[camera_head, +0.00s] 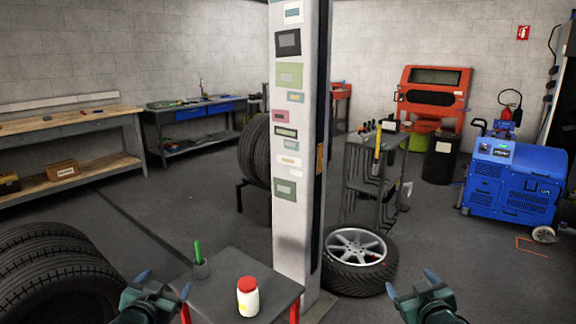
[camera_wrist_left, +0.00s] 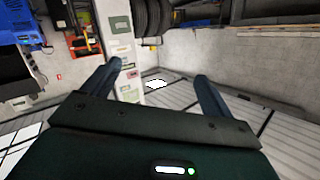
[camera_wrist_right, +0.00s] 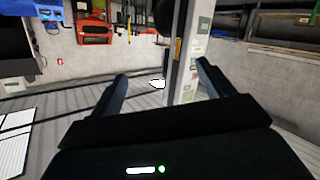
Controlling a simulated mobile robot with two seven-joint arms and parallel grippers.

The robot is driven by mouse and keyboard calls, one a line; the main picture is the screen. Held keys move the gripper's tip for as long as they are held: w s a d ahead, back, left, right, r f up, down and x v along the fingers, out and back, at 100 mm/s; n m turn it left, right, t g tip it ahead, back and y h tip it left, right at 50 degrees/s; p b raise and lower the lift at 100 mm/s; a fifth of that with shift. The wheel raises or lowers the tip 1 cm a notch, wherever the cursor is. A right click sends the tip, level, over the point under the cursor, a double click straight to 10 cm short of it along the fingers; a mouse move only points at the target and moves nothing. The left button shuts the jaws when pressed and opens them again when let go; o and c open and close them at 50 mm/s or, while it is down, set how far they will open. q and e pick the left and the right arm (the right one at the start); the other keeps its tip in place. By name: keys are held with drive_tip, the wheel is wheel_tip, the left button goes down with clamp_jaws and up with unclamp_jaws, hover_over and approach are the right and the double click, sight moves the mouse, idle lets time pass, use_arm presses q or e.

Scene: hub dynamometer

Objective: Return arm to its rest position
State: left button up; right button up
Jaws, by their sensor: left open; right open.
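My left gripper (camera_head: 163,287) is at the bottom of the head view, in front of the small table's left side. It is open and empty, with its two fingers apart in the left wrist view (camera_wrist_left: 158,78). My right gripper (camera_head: 411,282) is at the bottom right of the head view, to the right of the small table and in front of the wheel. It is open and empty, with its fingers apart in the right wrist view (camera_wrist_right: 162,85). Neither gripper touches anything that I can see.
A small table (camera_head: 215,297) with red legs carries a white jar with a red lid (camera_head: 248,297) and a green-handled tool in a cup (camera_head: 200,264). A white post (camera_head: 296,215) stands behind it. A wheel (camera_head: 357,262) lies right; stacked tires (camera_head: 52,270) stand left.

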use_arm(q)
drive_tip(key=s+d+f+g+h, duration=0.1)
drive_tip(key=s+d+f, duration=0.3)
drive_tip(key=s, duration=0.6)
drive_tip(key=s+d+f+g+h, duration=0.1)
drive_tip(key=s+d+f, duration=0.4)
drive_tip(key=s, duration=0.6)
drive_tip(key=s+d+f+g+h, duration=0.1)
drive_tip(key=s+d+f, duration=0.4)
drive_tip(key=s, duration=0.6)
drive_tip(key=shift+d+f+n+g, duration=0.2)
drive_tip(key=shift+d+n+g, duration=0.15)
drive_tip(key=shift+g, duration=0.55)
use_arm(e)
drive_tip(key=s+a+f+g+y, duration=0.1)
drive_tip(key=s+a+f, duration=0.3)
drive_tip(key=s, duration=0.6)
drive_tip(key=s+a+f+g+y, duration=0.1)
drive_tip(key=s+a+f, duration=0.4)
drive_tip(key=s, duration=0.6)
drive_tip(key=s+a+f+g+y, duration=0.1)
drive_tip(key=s+a+f, duration=0.4)
drive_tip(key=s, duration=0.6)
drive_tip(key=shift+a+f+m+g, duration=0.2)
drive_tip(key=shift+a+m+g, duration=0.15)
drive_tip(key=shift+g, duration=0.55)
